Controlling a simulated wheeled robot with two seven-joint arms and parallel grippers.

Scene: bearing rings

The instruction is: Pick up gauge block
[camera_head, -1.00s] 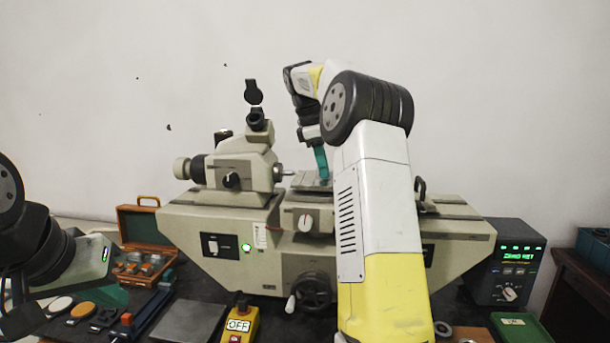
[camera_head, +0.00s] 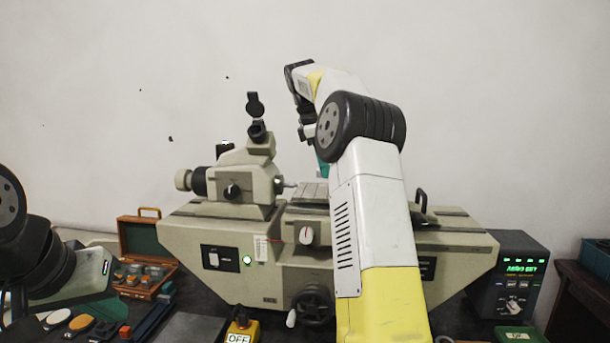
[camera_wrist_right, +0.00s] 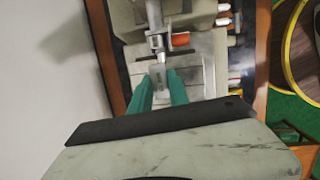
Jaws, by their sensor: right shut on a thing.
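The gauge block (camera_wrist_right: 161,78) is a small grey piece between the teal fingers of my right gripper (camera_wrist_right: 161,88) in the right wrist view. The fingers are shut on it, and their tips point toward the machine's metal spindle. In the head view, the teal of my right gripper (camera_head: 321,168) shows above the machine's table, partly behind my right arm; the block is hidden there. My left gripper (camera_head: 85,293) is at the lower left, seen in part, and its finger opening is unclear.
The measuring machine (camera_head: 220,235) fills the middle, with its eyepiece and spindle left of my right gripper. An open wooden case (camera_head: 138,238) with several small pieces stands at the left. A control box (camera_head: 512,275) with green digits is at the right. A yellow switch box (camera_head: 243,330) is in front.

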